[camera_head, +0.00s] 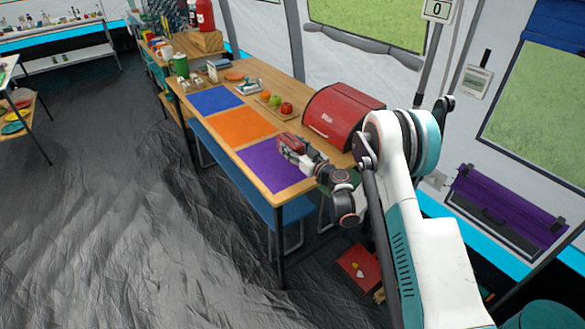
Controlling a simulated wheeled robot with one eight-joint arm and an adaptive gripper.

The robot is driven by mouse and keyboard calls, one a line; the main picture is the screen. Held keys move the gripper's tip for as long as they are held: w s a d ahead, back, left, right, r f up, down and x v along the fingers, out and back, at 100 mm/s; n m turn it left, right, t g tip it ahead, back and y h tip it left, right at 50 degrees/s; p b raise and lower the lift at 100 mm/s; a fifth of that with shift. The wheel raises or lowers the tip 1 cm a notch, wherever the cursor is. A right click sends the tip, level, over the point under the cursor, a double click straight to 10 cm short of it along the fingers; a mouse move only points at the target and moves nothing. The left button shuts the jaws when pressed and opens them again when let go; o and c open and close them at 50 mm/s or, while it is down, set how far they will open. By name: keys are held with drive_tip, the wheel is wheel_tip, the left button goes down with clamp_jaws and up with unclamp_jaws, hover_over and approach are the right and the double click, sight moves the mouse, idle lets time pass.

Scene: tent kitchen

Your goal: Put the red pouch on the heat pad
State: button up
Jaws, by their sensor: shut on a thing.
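My gripper (301,153) is over the near end of the long wooden table, above the purple mat (262,172). It is shut on a small red thing with a grey part, which looks like the red pouch (289,142). The fingers partly hide it, and I cannot tell whether it touches the mat. A blue mat (214,100), an orange mat (241,127) and the purple mat lie in a row along the table's left edge. I cannot tell from the picture which surface is the heat pad.
A red bread box (343,115) stands right beside my gripper at the table's back edge. A board with fruit (275,105) and other kitchen things stand farther along the table (262,76). A blue bench (236,172) runs along the left side. The orange and blue mats are bare.

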drive_tip(key=shift+f+b, duration=1.15)
drive_tip(key=shift+f, duration=2.65)
drive_tip(key=shift+f, duration=0.1)
drive_tip(key=o, duration=1.1)
drive_tip(key=shift+s+d, duration=0.1)
